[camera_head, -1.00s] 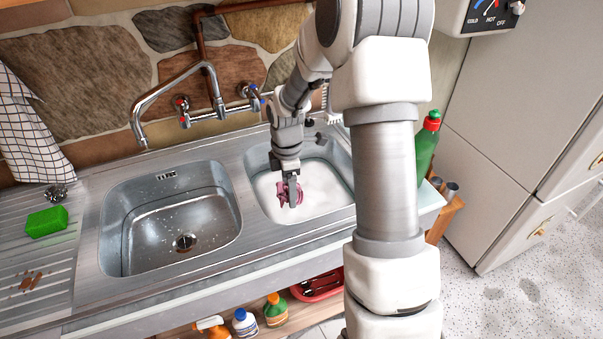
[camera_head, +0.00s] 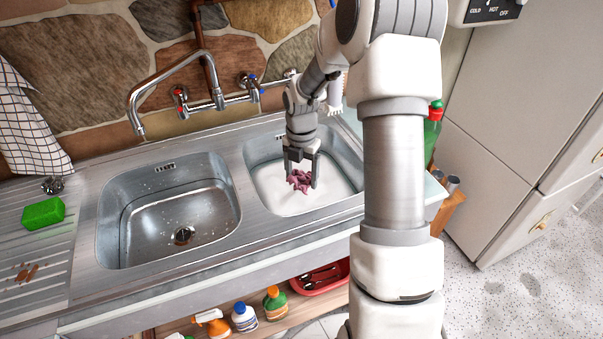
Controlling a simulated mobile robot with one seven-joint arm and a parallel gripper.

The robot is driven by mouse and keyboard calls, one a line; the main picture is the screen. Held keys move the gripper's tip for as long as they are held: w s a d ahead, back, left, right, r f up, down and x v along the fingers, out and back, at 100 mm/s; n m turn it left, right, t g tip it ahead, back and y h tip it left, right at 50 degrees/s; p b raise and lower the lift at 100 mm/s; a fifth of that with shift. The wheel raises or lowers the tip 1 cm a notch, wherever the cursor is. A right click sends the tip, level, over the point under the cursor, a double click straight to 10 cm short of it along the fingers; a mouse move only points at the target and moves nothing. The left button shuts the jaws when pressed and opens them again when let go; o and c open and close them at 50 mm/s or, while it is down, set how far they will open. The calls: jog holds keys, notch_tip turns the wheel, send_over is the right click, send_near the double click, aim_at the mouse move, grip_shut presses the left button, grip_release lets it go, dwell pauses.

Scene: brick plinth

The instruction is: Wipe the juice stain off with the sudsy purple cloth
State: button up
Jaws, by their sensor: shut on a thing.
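My gripper (camera_head: 301,177) is low in the right sink basin, shut on the purple cloth (camera_head: 300,183). The cloth is crumpled between the fingertips, at or just above the white suds (camera_head: 275,192); I cannot tell whether it touches them. A reddish-brown stain (camera_head: 27,272) lies on the ribbed steel drainboard (camera_head: 50,245) at the far left, well away from the gripper. My arm covers the right end of the sink unit.
A green sponge (camera_head: 43,213) lies on the drainboard behind the stain. The left basin (camera_head: 150,235) is empty of objects. The tap (camera_head: 165,80) arches behind the basins. A green bottle (camera_head: 432,135) stands at the right. Bottles (camera_head: 245,317) stand on the shelf below.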

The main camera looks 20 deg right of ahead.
notch_tip(320, 180, down, 18)
jog(key=b, duration=1)
jog(key=shift+r, duration=0.2)
jog(key=shift+a, duration=0.15)
jog(key=shift+a, duration=0.85)
jog(key=shift+d, duration=0.15)
jog(key=shift+d+p, duration=0.3)
jog(key=shift+d, duration=0.55)
notch_tip(320, 180, up, 18)
jog(key=p, duration=1.5)
